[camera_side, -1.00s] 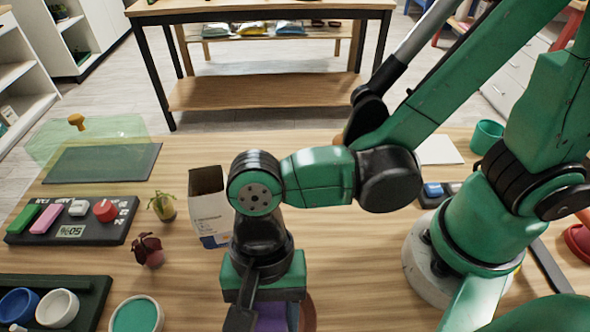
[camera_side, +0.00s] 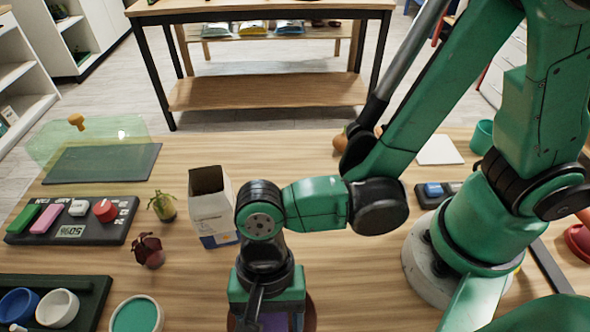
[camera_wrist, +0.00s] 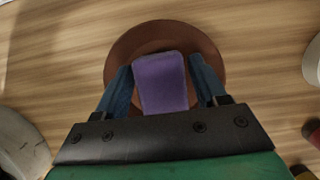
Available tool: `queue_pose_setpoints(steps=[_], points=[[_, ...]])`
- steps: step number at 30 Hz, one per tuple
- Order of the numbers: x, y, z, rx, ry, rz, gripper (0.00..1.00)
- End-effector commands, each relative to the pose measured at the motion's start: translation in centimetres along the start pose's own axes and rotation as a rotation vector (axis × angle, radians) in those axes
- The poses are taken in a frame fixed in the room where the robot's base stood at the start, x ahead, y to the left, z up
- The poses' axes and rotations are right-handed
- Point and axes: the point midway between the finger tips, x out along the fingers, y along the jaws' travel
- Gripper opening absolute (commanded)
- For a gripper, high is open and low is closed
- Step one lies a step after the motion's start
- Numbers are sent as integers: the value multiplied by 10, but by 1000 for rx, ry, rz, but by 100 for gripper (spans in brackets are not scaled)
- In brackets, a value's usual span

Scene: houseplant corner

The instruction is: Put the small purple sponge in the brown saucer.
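The small purple sponge (camera_wrist: 161,84) is between the blue fingers of my gripper (camera_wrist: 160,70) in the wrist view. The fingertips appear to press on its two sides. The brown saucer (camera_wrist: 119,51) shows behind the sponge and around it, so the sponge is over the saucer's middle. I cannot tell whether the sponge touches the saucer. In the side view my gripper (camera_side: 268,318) points down at the bottom edge, with a little purple of the sponge showing.
A white carton (camera_side: 211,215) stands behind my gripper. A dark red plant (camera_side: 148,250), a small green plant (camera_side: 162,206) and a teal-filled round dish (camera_side: 136,316) are to the left. A dark tray with blue and white cups (camera_side: 57,306) is farther left.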

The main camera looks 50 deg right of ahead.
Motion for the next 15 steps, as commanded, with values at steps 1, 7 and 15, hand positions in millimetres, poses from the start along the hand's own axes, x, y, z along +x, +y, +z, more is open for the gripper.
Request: queue_pose_setpoints(steps=[1, 7, 15], points=[[0, 0, 0, 0, 0, 0, 65], [-7, 0, 1, 1, 0, 0, 65], [-42, 0, 1, 2, 0, -1, 65]])
